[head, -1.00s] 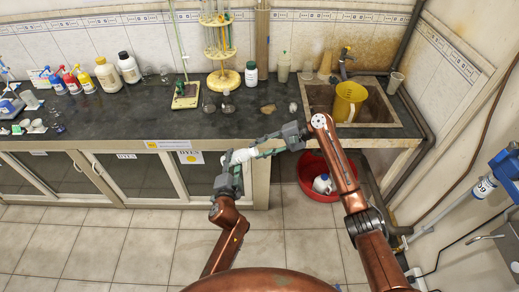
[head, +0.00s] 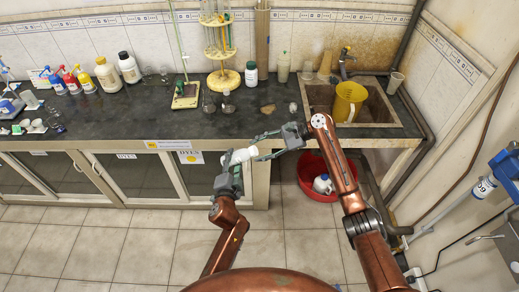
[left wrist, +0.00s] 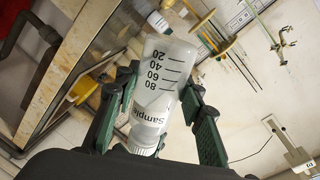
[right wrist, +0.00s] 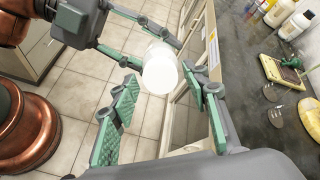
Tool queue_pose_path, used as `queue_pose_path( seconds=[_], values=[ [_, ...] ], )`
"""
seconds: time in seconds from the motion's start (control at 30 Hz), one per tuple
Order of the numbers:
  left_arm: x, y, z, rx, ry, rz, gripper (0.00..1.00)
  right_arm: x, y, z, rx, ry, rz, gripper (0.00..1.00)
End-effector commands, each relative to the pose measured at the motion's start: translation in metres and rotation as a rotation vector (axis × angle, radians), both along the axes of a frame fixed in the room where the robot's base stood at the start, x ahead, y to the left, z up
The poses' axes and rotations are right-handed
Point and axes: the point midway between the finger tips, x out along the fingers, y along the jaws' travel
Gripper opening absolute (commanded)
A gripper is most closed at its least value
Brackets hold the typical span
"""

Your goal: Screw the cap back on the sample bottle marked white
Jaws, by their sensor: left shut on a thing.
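My left gripper (head: 238,172) is shut around the body of the white sample bottle (head: 236,158), above the floor in front of the bench. In the left wrist view the bottle (left wrist: 158,85) shows a "Sample" label and a scale; the word marking it is not readable. A ribbed white cap (left wrist: 143,143) sits at its neck; I cannot tell how tightly. My right gripper (head: 268,147) is open, its fingers spread and apart from the bottle. In the right wrist view the bottle's white round end (right wrist: 161,75) lies beyond and between the open fingers (right wrist: 165,115).
The dark bench (head: 130,108) carries bottles, a green burette stand (head: 184,97), a yellow pipette rack (head: 222,78) and a white green-capped bottle (head: 251,74). A sink with a yellow jug (head: 348,101) is at right. A red basin (head: 312,183) stands on the floor below.

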Motion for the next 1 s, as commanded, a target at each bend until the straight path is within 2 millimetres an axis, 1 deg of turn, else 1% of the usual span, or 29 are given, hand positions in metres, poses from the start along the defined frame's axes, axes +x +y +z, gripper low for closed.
queue_pose_path(
  seconds=[0.17, 0.27, 1.0],
  values=[
    [0.0, -0.0001, 0.0004, 0.0, 0.0, -0.001, 0.02, 0.0001, -0.0001, 0.0001, 0.0, -0.007, 0.004, 0.42],
    [0.0, -0.0002, 0.0004, 0.0, 0.0, -0.001, 0.02, 0.0, 0.0, 0.0002, 0.0, -0.069, 0.039, 0.42],
    [0.0, -0.0002, 0.0003, 0.0, 0.0, -0.001, 0.02, 0.0001, 0.0, 0.0005, 0.0, -1.003, 0.573, 0.42]
  ],
)
